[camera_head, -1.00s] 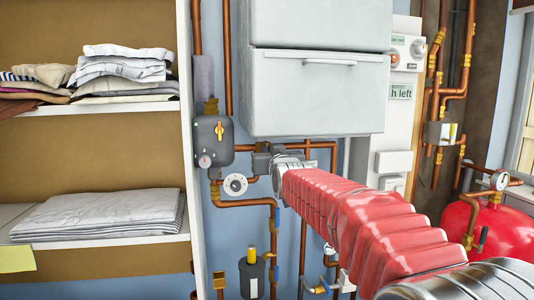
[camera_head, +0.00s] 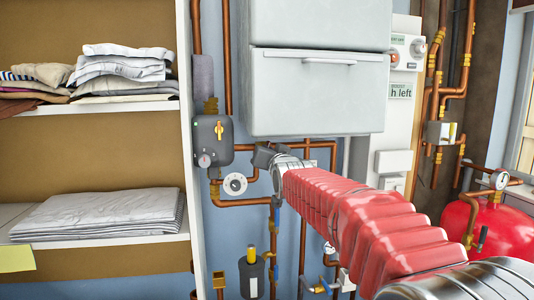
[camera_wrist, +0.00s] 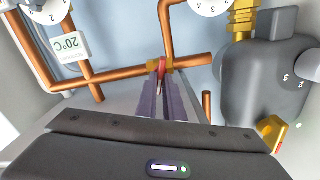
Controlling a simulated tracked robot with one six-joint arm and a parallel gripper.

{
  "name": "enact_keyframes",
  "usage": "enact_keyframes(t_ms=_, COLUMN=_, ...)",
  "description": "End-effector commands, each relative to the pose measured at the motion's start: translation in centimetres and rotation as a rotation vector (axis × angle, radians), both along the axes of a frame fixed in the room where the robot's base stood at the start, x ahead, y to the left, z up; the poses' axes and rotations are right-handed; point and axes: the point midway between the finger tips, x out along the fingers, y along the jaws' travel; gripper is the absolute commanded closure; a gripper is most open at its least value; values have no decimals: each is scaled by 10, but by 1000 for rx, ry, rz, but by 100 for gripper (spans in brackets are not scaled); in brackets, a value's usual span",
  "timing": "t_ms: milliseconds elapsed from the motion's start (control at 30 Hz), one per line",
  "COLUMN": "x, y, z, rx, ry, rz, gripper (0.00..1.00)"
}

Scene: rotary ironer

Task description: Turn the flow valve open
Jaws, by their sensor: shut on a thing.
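The flow valve appears as a small red handle (camera_wrist: 161,69) with brass fittings on a copper pipe in the wrist view. My gripper (camera_wrist: 160,88) has its two purple fingers closed around this handle, hiding part of it. The fingers run roughly in line with the handle. In the head view my gripper (camera_head: 264,157) is at the pipes below the white cabinet, at the end of my red-sleeved arm. The valve handle cannot be made out there.
A grey unit with a yellow knob (camera_head: 212,140) is left of my gripper, with a round dial (camera_head: 235,184) below it. Copper pipes (camera_head: 303,240) run close around. A shelf with folded linen (camera_head: 105,212) stands at left, a red tank (camera_head: 505,228) at right.

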Motion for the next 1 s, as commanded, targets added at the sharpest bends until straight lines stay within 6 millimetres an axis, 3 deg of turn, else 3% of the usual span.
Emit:
enact_keyframes(t_ms=400, x=0, y=-2, z=0, rx=265, ry=53, rz=0, gripper=100)
enact_keyframes(t_ms=967, x=1, y=-3, z=-1, rx=321, ry=65, rz=-2, gripper=100)
enact_keyframes(t_ms=1000, x=1, y=-3, z=-1, rx=320, ry=65, rz=-2, gripper=92)
